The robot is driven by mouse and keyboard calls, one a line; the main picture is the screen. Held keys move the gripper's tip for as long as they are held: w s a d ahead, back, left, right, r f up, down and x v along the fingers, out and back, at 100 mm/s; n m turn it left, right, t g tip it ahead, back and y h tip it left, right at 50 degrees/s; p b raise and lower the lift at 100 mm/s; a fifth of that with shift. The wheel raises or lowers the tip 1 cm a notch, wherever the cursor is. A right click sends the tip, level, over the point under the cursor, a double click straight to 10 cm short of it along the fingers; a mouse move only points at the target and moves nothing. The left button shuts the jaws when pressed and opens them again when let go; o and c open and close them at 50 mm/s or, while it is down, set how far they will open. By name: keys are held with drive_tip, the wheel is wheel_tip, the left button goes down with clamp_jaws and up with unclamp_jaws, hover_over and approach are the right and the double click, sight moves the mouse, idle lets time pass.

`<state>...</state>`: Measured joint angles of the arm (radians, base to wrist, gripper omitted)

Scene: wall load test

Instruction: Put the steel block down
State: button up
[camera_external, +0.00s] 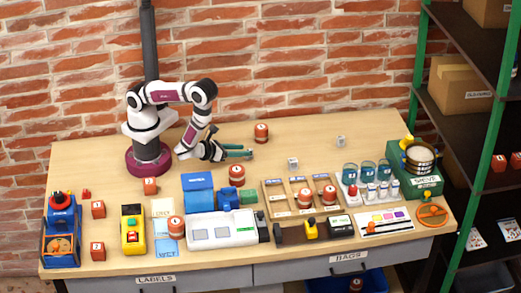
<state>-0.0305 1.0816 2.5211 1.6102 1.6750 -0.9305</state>
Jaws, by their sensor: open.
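A small pale grey block (293,163) sits on the wooden table, right of my gripper. A second small grey block (340,140) sits further back and to the right. Either could be the steel block; the picture is too small to tell which. My gripper (248,151) has teal fingers, points right and is low over the table's middle. Its fingers are apart, and I see nothing between them. It is apart from both grey blocks. An orange-and-white drum (237,174) stands just below my gripper in the picture.
Another drum (261,132) stands behind my gripper. A blue box (198,194) and a white machine (221,229) stand in front. A wooden tray (271,203) holds drums. Jars (367,170) and a green sieve unit (414,168) stand right. The table's back right is mostly clear.

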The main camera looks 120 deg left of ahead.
wheel_tip(320, 180, up, 11)
drive_tip(key=s+a+n+g+y, duration=0.2)
drive_tip(key=n+g+y, duration=0.1)
drive_tip(key=n+g, duration=0.15)
drive_tip(key=s+d+r+n+g+h, duration=0.3)
drive_tip(key=s+r+n+g, duration=0.2)
drive_tip(key=s+r+n, duration=0.3)
drive_tip(key=s+d+n+t+h, duration=0.3)
drive_tip(key=d+h, duration=0.7)
drive_tip(key=d, duration=0.5)
drive_tip(key=shift+d+r+n+t+h, duration=0.25)
drive_tip(key=shift+n+t+h, duration=0.2)
drive_tip(key=shift+n, duration=0.3)
drive_tip(key=shift+s+a, duration=0.1)
drive_tip(key=shift+o, duration=0.9)
